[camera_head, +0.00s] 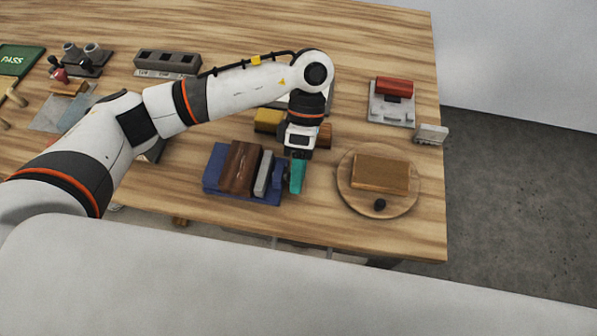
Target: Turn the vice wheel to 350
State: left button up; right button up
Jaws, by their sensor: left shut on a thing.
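The blue vice (212,180) stands near the front edge of the table, with a dark brown wooden block (238,168) and a grey jaw plate (264,174) on it. The dark vice wheel (284,178) is at the vice's right end and is mostly hidden by my left gripper. My left gripper (297,178), with teal fingers, points down at that end and is shut on the wheel. No scale or number on the wheel can be read. My right gripper is not in view.
A round wooden board (345,190) with a brown block (380,175) and a small black knob (380,205) lies right of the vice. A yellow block (268,120) sits behind the gripper. A grey device with a red top (392,105) stands at the back right.

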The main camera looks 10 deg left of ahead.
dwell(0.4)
pick_arm(q)
jog(key=o, duration=1)
jog(key=shift+c, duration=0.2)
